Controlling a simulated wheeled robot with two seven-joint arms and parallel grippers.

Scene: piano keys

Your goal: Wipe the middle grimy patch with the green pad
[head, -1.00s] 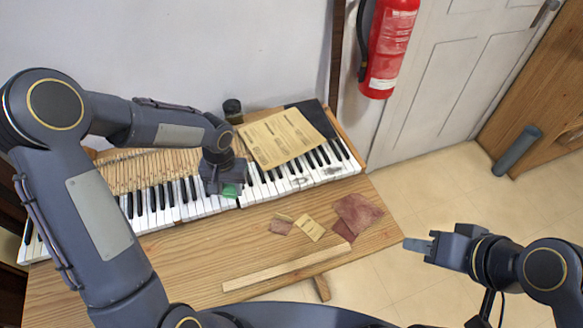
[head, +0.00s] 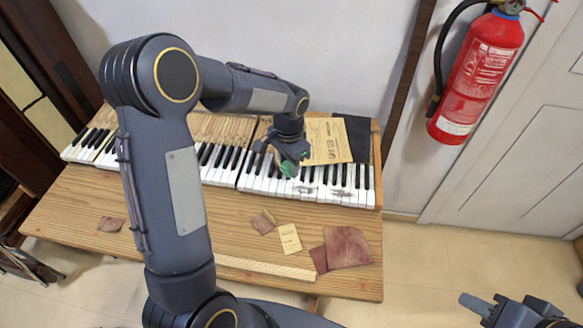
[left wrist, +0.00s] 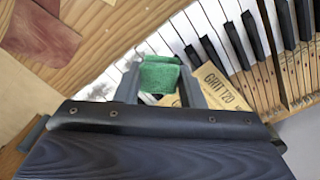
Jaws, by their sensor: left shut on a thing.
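My left gripper (head: 289,163) is shut on the green pad (head: 291,169), and both are over the black and white keys (head: 262,184). The left wrist view shows the green pad (left wrist: 160,76) between the two fingers. Whether the pad touches the keys is unclear. One dark grimy patch (head: 304,190) lies on the white keys just below and right of the pad. Another grimy patch (head: 340,192) lies further right. Any third patch is not distinguishable and may be hidden by the gripper. My right gripper (head: 478,304) is at the lower right, away from the keyboard; its jaw opening is unclear.
A yellowish paper sheet (head: 327,142) lies behind the keys. Brown-red cloth or sandpaper pieces (head: 347,246), a small yellow piece (head: 290,238) and a wooden strip (head: 265,267) lie on the table (head: 180,215) in front. A red extinguisher (head: 475,75) hangs on the wall.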

